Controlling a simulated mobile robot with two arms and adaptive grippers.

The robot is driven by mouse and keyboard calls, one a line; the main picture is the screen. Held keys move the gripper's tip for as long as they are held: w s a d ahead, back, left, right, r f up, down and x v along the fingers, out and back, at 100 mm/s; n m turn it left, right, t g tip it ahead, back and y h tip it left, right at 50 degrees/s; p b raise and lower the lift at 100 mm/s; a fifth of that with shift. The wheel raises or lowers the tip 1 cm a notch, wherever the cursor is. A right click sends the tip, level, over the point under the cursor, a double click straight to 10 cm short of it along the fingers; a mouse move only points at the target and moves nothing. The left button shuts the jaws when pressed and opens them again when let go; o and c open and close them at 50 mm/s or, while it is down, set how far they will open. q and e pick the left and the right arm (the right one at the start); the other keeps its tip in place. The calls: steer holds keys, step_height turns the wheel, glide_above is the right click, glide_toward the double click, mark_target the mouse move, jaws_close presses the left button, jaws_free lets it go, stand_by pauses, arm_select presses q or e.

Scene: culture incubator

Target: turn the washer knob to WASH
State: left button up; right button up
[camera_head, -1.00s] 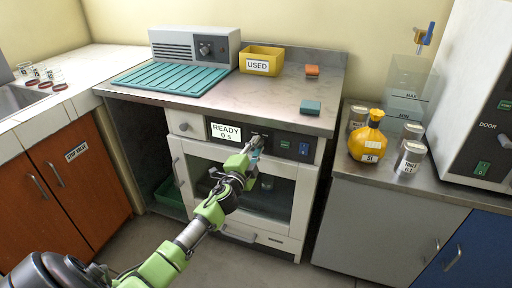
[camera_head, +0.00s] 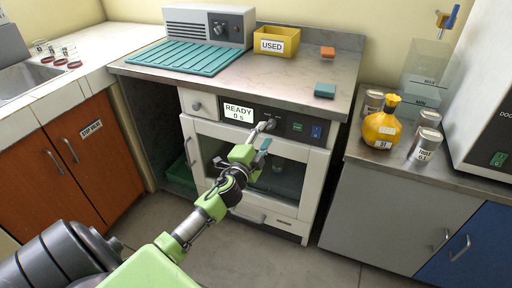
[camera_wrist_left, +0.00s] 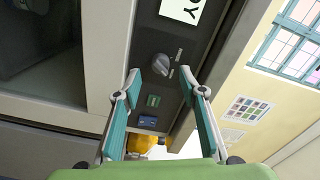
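The washer (camera_head: 317,190) is a white unit under the counter with a dark control panel and a display (camera_head: 238,112) reading READY 0 s. The knob (camera_wrist_left: 160,65) is small, round and grey, between the display and a green button (camera_wrist_left: 153,101) in the left wrist view. Its tiny labels are unreadable, so its setting cannot be told. My left gripper (camera_wrist_left: 167,85) is open and empty, its two teal-padded fingers spread, with the knob just beyond and between the tips. In the head view my left gripper (camera_head: 264,136) is before the panel and mostly covers the knob. My right gripper is out of view.
A blue switch (camera_head: 316,131) sits right of the knob. The washer's glass door (camera_head: 286,178) is shut below the panel. The counter above holds a yellow USED bin (camera_head: 290,42) and a teal block (camera_head: 325,90). A yellow bottle (camera_head: 382,128) stands on the right cabinet.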

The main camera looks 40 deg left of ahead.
arm_select(q)
steer(key=v, duration=0.7)
steer(key=shift+s, duration=0.2)
